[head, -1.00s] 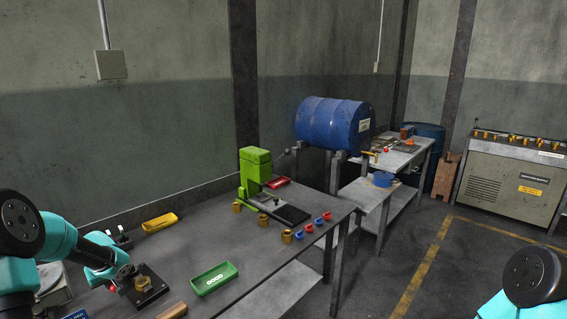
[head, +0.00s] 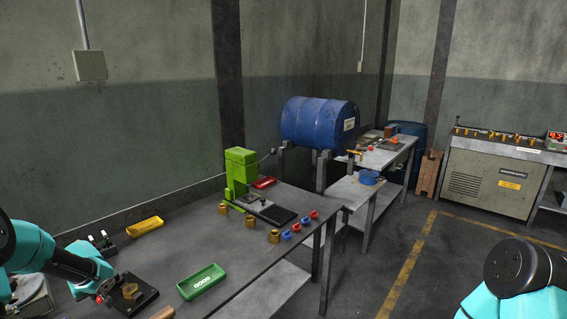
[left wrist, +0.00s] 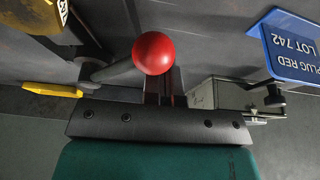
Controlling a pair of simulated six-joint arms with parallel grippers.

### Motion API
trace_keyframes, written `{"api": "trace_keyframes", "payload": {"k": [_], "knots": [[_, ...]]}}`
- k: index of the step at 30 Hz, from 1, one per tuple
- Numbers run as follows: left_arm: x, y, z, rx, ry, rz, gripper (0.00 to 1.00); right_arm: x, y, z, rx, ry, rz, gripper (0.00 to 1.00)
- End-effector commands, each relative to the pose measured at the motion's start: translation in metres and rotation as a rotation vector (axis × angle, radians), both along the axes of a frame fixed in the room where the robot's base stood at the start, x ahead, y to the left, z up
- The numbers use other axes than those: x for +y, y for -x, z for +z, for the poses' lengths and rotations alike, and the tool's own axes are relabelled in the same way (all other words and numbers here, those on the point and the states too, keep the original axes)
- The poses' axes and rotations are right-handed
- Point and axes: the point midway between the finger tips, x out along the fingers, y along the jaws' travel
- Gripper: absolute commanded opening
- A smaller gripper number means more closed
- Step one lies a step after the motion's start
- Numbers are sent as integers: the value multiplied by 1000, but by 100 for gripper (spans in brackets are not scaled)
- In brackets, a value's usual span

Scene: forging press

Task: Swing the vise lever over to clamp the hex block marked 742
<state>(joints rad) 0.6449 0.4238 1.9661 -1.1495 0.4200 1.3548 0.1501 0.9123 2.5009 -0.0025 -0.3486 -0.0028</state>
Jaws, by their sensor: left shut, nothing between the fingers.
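The brass hex block (head: 130,291) sits in the dark vise (head: 146,297) at the lower left of the head view. A corner of the block (left wrist: 38,13) shows at the top left of the left wrist view, its marking cut off. The vise lever has a red ball knob (left wrist: 153,53) on a grey rod (left wrist: 112,71); the knob also shows in the head view (head: 99,299). My left gripper (left wrist: 166,84) is shut and empty, right by the knob, which partly hides its fingers. I cannot tell whether they touch. My right gripper is out of view.
A blue placard (left wrist: 290,47) reading "PLUG RED LOT 742" stands near the gripper. A yellow tray (head: 145,227) and a green GOOD tray (head: 202,281) lie on the bench. A green press (head: 240,172), brass pieces and red and blue rings stand farther along.

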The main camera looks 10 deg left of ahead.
Motion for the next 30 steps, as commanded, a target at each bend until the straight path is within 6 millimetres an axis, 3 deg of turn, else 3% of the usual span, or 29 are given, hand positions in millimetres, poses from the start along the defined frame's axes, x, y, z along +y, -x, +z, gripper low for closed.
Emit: {"api": "trace_keyframes", "payload": {"k": [30], "knots": [[17,13,0,2,1,-1,0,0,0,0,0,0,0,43]]}}
